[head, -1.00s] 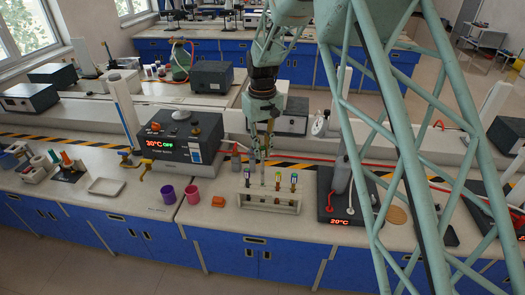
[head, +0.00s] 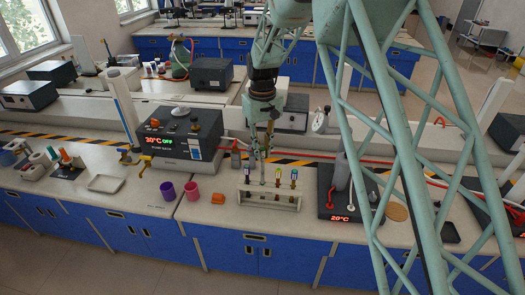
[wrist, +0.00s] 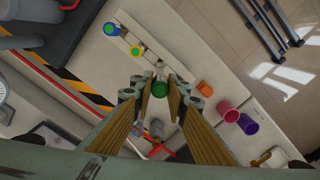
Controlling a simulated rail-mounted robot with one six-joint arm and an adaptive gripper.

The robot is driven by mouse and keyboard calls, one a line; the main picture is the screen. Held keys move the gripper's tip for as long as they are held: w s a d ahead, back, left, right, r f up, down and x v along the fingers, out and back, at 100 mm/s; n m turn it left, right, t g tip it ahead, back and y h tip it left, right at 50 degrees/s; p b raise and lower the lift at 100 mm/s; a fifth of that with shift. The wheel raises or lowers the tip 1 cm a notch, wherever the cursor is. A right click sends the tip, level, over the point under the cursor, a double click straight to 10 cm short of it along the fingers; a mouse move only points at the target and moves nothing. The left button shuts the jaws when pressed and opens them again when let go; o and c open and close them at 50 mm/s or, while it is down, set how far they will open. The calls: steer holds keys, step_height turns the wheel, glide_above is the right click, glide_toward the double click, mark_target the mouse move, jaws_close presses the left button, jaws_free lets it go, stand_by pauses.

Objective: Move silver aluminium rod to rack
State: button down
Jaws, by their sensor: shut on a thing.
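My gripper (head: 262,152) points down above the white rack (head: 285,203) on the bench. In the wrist view its fingers (wrist: 160,92) are shut on a thin upright rod with a green end (wrist: 160,89), seen nearly end-on. The rod's silver body is mostly hidden by the fingers. In the head view the rod hangs below the fingertips at the rack's left-middle part; I cannot tell how deep its lower end sits. Two other rods with coloured tops (head: 278,174) (head: 293,176) stand upright in the rack, right of the held one. They also show in the wrist view (wrist: 111,29) (wrist: 137,50).
An orange block (head: 218,199), a pink cup (head: 191,191) and a purple cup (head: 167,191) stand left of the rack. A heater box (head: 180,141) is behind them. A dark hotplate (head: 341,210) stands close on the right. A grey bottle (head: 236,158) is behind.

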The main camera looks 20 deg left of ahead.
steer(key=shift+f+b, duration=0.3)
steer(key=shift+f, duration=0.3)
stand_by(0.3)
steer(key=shift+f+b, duration=0.55)
steer(key=shift+f, duration=0.9)
steer(key=shift+f+b, duration=0.7)
steer(key=shift+f, duration=0.7)
steer(key=shift+f+b, duration=0.7)
steer(key=shift+f, duration=0.55)
steer(key=c, duration=2.1)
jaws_free()
